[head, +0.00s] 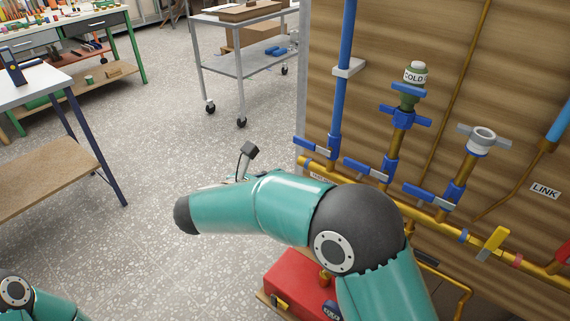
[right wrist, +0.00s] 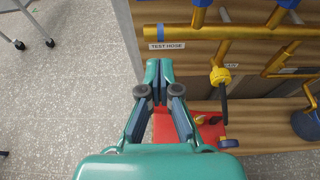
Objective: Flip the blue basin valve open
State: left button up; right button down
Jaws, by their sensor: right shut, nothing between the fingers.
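Several blue-handled valves sit in a row on the risers above the yellow pipe in the head view: a left one (head: 312,146), a middle one (head: 367,169) and a right one (head: 430,196). Their levers lie crosswise to the risers. No readable label shows which is the basin valve; a tag by the pipe is partly hidden by my right arm. In the right wrist view my right gripper (right wrist: 160,74) is shut and empty, fingertips just below the TEST HOSE label (right wrist: 166,45). My right arm hides its fingers in the head view. My left gripper is out of frame.
A red box (head: 290,285) stands below, also in the wrist view (right wrist: 200,135). Floor (head: 160,140) to the left is clear.

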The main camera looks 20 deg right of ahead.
aim_at(311, 146)
jog(key=x, duration=0.9)
jog(key=shift+s+f, duration=0.1)
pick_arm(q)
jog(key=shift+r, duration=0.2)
pick_arm(e)
jog(key=r, duration=0.3)
jog(key=shift+w+d+r, duration=0.25)
jog(key=shift+r, duration=0.15)
jog(key=shift+a, duration=0.15)
